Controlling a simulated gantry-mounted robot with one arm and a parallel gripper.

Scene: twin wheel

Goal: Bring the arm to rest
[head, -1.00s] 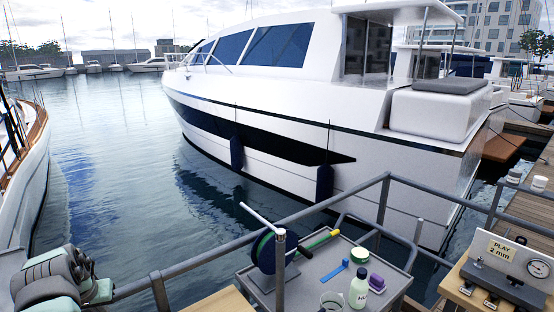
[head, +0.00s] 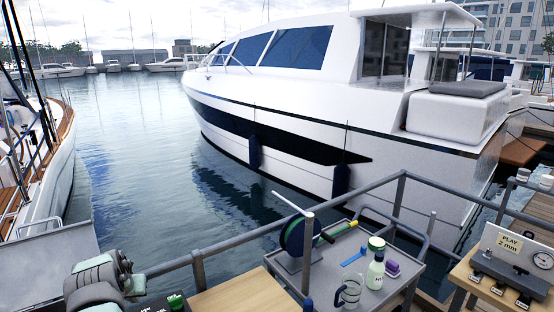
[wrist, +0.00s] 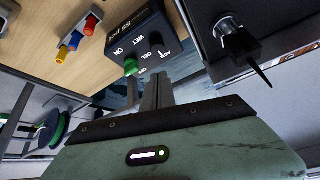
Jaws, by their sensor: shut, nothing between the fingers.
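My gripper (wrist: 157,92) shows in the wrist view with its two grey fingers together and nothing between them. The fingertips are close to a dark control box (wrist: 150,40) with white lettering and a green knob (wrist: 131,66). I cannot tell whether they touch it. In the head view, part of my grey-green arm (head: 97,282) shows at the lower left; the fingers cannot be made out there.
A grey trolley (head: 340,262) carries a reel (head: 297,238), a bottle (head: 375,272) and a clear jug (head: 350,291). A metal railing (head: 250,237) runs behind it. A gauge block (head: 520,252) stands on the right bench. Coloured fittings (wrist: 75,40) lie near the control box.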

